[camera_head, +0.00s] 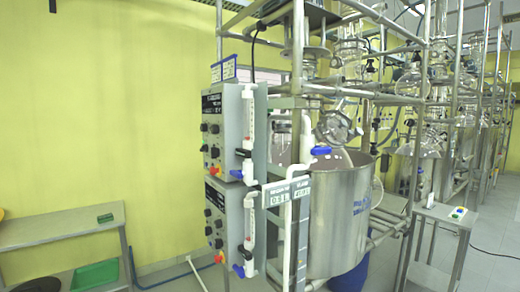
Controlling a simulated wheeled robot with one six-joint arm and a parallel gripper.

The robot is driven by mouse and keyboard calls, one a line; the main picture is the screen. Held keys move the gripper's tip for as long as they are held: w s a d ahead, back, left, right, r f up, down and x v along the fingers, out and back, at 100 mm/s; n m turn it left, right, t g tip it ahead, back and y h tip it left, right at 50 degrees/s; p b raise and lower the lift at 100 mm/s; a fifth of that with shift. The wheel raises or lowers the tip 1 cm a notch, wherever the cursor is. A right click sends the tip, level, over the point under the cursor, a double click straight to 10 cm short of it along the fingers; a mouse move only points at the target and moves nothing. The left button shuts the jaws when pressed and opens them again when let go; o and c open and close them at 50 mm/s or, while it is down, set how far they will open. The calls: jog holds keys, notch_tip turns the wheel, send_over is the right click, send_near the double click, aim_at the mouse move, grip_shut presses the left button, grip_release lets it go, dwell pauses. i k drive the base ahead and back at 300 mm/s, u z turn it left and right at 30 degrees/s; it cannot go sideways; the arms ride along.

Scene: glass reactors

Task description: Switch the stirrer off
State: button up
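Two grey control boxes are stacked on the metal frame left of centre: an upper box (230,131) and a lower box (228,222). Each has dark knobs and a red knob on its left-facing panel, seen at a steep angle. I cannot tell which control belongs to the stirrer, or its setting. A steel vessel (340,215) stands right of the boxes, with glassware (337,127) above it. The stirrer itself cannot be made out clearly. My gripper is not in view.
White pipes with blue-handled valves (321,151) run beside the boxes and vessel. A metal table (60,226) stands at the left, with a green tray (95,275) on its lower shelf. A small table (450,214) stands at the right. More glass reactors line the right side.

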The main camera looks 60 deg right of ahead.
aim_at(205, 148)
jog(key=z, duration=0.55)
jog(key=i, duration=1.1)
jog(key=u, duration=0.4)
